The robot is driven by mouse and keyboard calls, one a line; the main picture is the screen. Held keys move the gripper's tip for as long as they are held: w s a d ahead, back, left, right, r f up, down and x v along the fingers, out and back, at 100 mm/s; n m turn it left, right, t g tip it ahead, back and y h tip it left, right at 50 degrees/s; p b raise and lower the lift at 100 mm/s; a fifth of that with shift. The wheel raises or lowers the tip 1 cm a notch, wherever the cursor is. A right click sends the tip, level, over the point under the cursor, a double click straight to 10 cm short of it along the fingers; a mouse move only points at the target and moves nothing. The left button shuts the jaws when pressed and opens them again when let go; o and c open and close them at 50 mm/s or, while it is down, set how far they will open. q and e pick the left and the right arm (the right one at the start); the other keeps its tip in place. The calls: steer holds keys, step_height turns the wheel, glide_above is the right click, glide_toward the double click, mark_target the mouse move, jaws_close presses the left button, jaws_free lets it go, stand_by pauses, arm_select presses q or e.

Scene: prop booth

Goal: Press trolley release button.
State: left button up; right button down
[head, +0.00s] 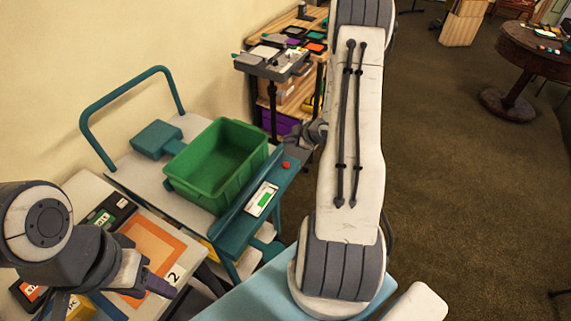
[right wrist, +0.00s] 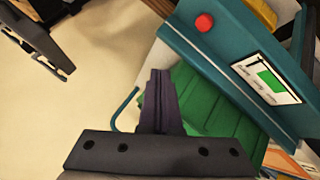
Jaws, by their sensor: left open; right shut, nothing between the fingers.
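The red release button (head: 286,165) sits on the end of the teal panel of the trolley (head: 240,222). In the right wrist view the button (right wrist: 204,22) shows clear and uncovered, above and right of my fingertips. My right gripper (head: 297,142) is shut and empty, just beyond the button and partly hidden by my arm. In the right wrist view its closed fingers (right wrist: 158,76) appear apart from the button. My left gripper (head: 112,298) is open at the lower left, over the table with the cards, away from the button.
A green crate (head: 222,160) stands on the trolley behind the panel, which bears a white label (head: 262,199) with a green patch. A table with an orange-bordered card (head: 150,243) is at the lower left. A wooden shelf (head: 300,80) with trays stands behind.

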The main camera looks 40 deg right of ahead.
mark_target(289, 166)
steer(key=shift+f+b, duration=3.65)
steer(key=shift+f, duration=0.75)
steer(key=shift+f+b, duration=0.35)
steer(key=shift+f+b, duration=0.4)
steer(key=shift+f, duration=0.1)
steer(key=shift+r, duration=0.15)
steer(key=shift+r+p, duration=0.8)
step_height(289, 166, up, 5)
steer(key=p, duration=0.4)
